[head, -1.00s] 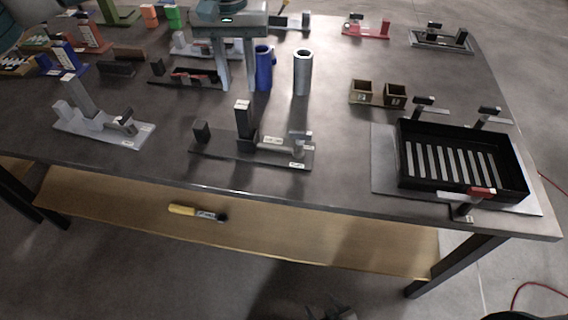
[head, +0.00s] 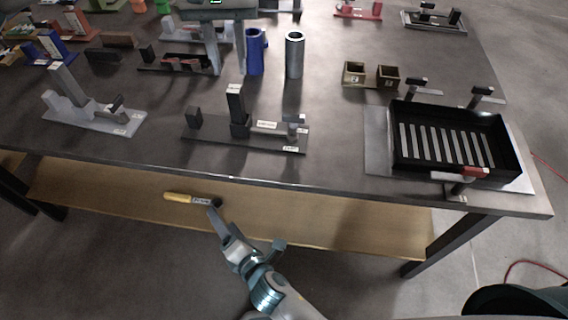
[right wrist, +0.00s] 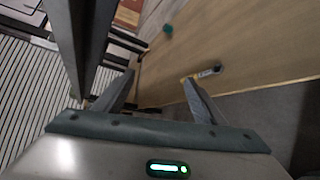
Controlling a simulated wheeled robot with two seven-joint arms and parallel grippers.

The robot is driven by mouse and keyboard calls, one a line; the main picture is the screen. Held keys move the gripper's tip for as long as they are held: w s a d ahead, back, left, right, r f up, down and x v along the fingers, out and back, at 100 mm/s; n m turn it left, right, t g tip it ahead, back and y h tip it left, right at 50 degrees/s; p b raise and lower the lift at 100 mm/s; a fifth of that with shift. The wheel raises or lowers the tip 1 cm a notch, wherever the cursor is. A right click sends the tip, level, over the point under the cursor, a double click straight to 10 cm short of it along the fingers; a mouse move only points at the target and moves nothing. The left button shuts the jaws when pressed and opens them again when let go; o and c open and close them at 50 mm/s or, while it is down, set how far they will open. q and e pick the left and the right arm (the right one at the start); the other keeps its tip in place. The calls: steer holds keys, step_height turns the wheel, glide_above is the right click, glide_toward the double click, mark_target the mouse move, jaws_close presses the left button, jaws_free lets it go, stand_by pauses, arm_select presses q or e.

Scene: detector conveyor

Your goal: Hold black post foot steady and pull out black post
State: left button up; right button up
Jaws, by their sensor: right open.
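The black post (head: 236,101) stands upright in the black post foot (head: 241,129) on a dark base plate (head: 215,141) near the table's front edge. My left gripper (head: 230,72) points down behind the post, over the table. Its fingers look apart with nothing visible between them, and it is not touching the post. My right gripper (head: 246,226) is in front of the table, lower than the post and its foot. It is open and empty; its spread fingers also show in the right wrist view (right wrist: 158,92). The post and foot are not in that wrist view.
A dark block (head: 194,118) and a toggle clamp (head: 294,126) flank the post. A grey fixture (head: 75,112) stands left, a black tray (head: 399,163) right. Blue (head: 254,52) and silver (head: 294,54) cylinders stand behind. A yellow-handled tool (head: 178,197) lies on the lower shelf.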

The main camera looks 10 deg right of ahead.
step_height(320, 180, up, 20)
steer(key=a+n+t, duration=0.2)
steer(key=n+t, duration=0.2)
steer(key=n, duration=0.4)
steer(key=w+d+r+m+h, duration=0.1)
steer(key=d+r+m+h, duration=0.1)
steer(key=d+h, duration=0.9)
steer(key=d+r, duration=0.1)
steer(key=d, duration=0.6)
steer(key=shift+r+m+t+h, duration=0.25)
steer(key=shift+m+t+h, duration=0.05)
steer(key=shift+h, duration=0.1)
steer(key=shift+w, duration=0.15)
steer(key=x, duration=1.7)
steer(key=shift+w+f, duration=0.1)
steer(key=shift+f, duration=0.05)
